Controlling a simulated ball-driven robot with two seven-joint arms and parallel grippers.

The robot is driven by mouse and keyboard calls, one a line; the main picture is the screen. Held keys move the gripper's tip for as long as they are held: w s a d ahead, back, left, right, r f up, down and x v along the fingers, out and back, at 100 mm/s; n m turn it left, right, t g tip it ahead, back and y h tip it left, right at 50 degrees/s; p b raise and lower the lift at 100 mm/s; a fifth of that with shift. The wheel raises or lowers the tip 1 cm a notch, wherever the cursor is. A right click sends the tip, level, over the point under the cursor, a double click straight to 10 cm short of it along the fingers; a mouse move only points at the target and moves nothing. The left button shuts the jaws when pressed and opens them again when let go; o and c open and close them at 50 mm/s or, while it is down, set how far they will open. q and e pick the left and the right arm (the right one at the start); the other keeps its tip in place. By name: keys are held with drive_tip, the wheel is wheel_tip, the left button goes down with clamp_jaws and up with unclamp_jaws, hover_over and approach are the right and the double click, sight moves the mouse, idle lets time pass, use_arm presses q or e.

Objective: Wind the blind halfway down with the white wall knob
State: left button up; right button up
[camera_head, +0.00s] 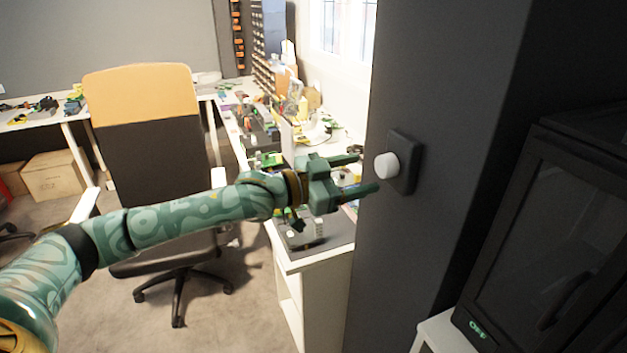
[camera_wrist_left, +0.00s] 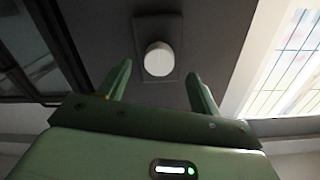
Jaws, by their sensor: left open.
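In the left wrist view the knob (camera_wrist_left: 158,59) shows ahead of and between the open fingertips of the left gripper (camera_wrist_left: 158,80), not touching either. The window (camera_head: 343,24) shows at the top of the head view; I cannot make out a blind on it. My right gripper is not in view.
A cluttered white desk (camera_head: 310,258) stands behind and below my left gripper. An office chair (camera_head: 150,150) with an orange-topped back stands at the left. A dark cabinet (camera_head: 560,220) stands to the right of the knob. Cardboard boxes (camera_head: 52,175) lie at the far left.

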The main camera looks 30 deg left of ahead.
use_arm(q)
drive_tip(key=p+v, duration=0.1)
drive_tip(key=v, duration=1)
